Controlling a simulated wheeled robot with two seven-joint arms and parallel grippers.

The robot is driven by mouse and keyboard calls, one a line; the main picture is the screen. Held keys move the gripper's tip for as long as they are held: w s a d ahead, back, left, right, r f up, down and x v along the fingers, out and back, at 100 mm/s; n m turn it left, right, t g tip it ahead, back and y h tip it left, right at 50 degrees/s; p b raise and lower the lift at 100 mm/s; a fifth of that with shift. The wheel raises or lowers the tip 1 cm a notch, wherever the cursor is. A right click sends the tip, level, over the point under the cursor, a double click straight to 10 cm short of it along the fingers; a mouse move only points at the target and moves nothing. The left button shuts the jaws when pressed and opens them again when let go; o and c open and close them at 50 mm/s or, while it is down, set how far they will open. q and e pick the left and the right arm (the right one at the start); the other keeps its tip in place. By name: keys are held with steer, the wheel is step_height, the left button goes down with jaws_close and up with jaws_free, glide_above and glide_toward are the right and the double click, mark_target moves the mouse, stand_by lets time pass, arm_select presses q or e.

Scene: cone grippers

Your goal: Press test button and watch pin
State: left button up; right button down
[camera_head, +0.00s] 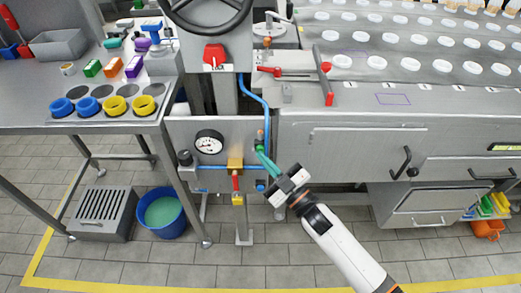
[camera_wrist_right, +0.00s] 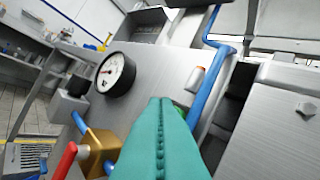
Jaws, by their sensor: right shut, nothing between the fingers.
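My right gripper (camera_head: 264,158) reaches up to the grey valve panel (camera_head: 181,131) with its teal fingers closed together and empty. In the right wrist view the shut fingers (camera_wrist_right: 160,104) point at the panel. A small green part (camera_wrist_right: 181,107), possibly the test button, shows just behind the fingertips and is mostly hidden by them. I cannot tell whether the tips touch it. Just above it is a small upright pale cylinder with an orange-red end (camera_wrist_right: 196,78), possibly the pin. My left gripper is not in view.
A round gauge (camera_head: 208,142) sits left of the fingers. A brass block (camera_head: 235,164) with a red handle (camera_head: 235,183) is below it. A blue pipe (camera_head: 256,92) runs down close to the fingertips. The steel machine (camera_head: 340,155) stands to the right.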

steer(key=shift+w, duration=0.45)
steer(key=shift+s, duration=0.15)
stand_by(1.2)
steer(key=shift+s+p, duration=0.3)
steer(key=shift+s, duration=0.5)
steer(key=s+p, duration=0.2)
steer(key=s, duration=0.3)
stand_by(0.7)
